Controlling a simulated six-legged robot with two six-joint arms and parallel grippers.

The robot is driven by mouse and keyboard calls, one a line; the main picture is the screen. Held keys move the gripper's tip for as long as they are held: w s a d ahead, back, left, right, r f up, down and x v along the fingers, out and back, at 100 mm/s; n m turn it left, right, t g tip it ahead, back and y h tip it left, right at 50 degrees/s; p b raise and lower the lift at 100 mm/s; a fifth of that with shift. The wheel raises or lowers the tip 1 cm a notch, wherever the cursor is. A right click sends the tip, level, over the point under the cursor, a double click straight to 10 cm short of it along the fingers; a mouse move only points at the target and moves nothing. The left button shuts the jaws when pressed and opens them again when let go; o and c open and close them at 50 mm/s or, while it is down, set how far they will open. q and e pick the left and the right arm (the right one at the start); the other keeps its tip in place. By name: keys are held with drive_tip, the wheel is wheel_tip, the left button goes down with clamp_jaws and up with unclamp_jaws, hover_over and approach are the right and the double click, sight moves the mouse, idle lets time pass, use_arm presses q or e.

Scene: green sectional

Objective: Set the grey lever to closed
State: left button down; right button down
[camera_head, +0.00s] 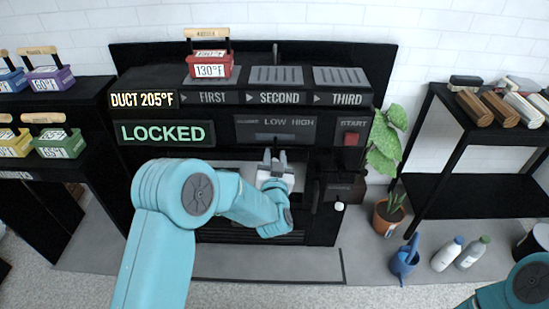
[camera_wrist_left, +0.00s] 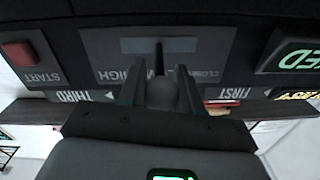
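The machine's control panel (camera_head: 252,133) reads LOW and HIGH in the head view. In the left wrist view the panel (camera_wrist_left: 100,50) is upside down, with CLOSED at the picture's right and HIGH at its left. The grey lever (camera_wrist_left: 162,94) shows there as a round knob with a dark stem near the middle of the slot. My left gripper (camera_head: 274,157) is just below the panel. In the left wrist view its fingers (camera_wrist_left: 160,84) stand apart on both sides of the knob; I cannot tell whether they touch it. My right gripper is out of view.
A red START button (camera_head: 351,139) is right of the panel, and a LOCKED display (camera_head: 164,133) is left of it. A red 130°F weight (camera_head: 210,70) sits on the FIRST pad. A plant and bottles stand right of the machine.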

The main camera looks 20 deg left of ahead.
use_arm(q)
drive_tip(key=a+m+t+h+b, duration=0.1)
drive_tip(key=a+m+h+b, duration=0.1)
drive_tip(key=a+h+b, duration=0.2)
drive_tip(key=shift+a+r+m+b, duration=0.3)
drive_tip(key=shift+a+b, duration=1.25)
drive_tip(key=shift+b, duration=0.45)
drive_tip(key=c, duration=0.8)
unclamp_jaws()
drive_tip(key=shift+w, duration=0.1)
drive_tip(key=shift+f, duration=0.15)
drive_tip(key=shift+d, duration=0.15)
